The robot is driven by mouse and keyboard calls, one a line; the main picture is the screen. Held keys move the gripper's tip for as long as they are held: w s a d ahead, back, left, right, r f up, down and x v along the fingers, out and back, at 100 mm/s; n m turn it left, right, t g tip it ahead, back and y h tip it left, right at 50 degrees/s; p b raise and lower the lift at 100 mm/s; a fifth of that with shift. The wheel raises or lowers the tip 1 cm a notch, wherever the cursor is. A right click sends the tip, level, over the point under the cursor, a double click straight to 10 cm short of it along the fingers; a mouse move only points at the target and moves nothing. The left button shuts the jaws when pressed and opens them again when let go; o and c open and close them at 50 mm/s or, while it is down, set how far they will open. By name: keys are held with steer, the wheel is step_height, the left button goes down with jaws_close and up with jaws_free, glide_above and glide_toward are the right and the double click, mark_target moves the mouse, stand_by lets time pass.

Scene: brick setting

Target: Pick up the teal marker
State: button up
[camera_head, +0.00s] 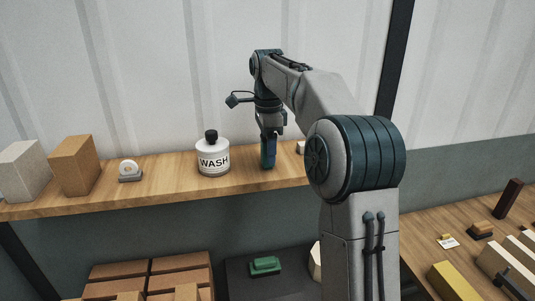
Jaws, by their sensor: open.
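A teal upright shape, which looks like the teal marker (268,156), stands on the wooden shelf (165,190) to the right of the white WASH bottle (213,157). My gripper (269,138) points down from above and is right at the marker, its fingers around or just in front of the marker's upper part. The fingers are open. They are small and partly merge with the marker, so I cannot tell whether they touch it.
A white round item on a grey base (130,171), a brown block (75,165) and a pale block (24,170) stand left on the shelf. A small pale item (300,147) is partly hidden behind my arm. Bricks (150,275) and a green item (265,266) are below.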

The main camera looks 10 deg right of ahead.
steer(key=shift+f, duration=0.6)
steer(key=c, duration=1.1)
steer(key=shift+r, duration=0.1)
steer(key=shift+r, duration=0.45)
step_height(320, 180, up, 3)
steer(key=shift+a+r, duration=0.1)
steer(key=shift+r, duration=0.05)
steer(key=s+d+r, duration=0.1)
steer(key=d+r, duration=0.1)
steer(key=d, duration=0.1)
steer(key=s+d+r, duration=0.1)
steer(key=d+r, duration=0.1)
steer(key=d, duration=0.2)
steer(key=s+d+r, duration=0.1)
steer(key=d+r, duration=0.1)
steer(key=d, duration=0.2)
steer(key=shift+d+r, duration=0.2)
steer(key=shift+r, duration=0.15)
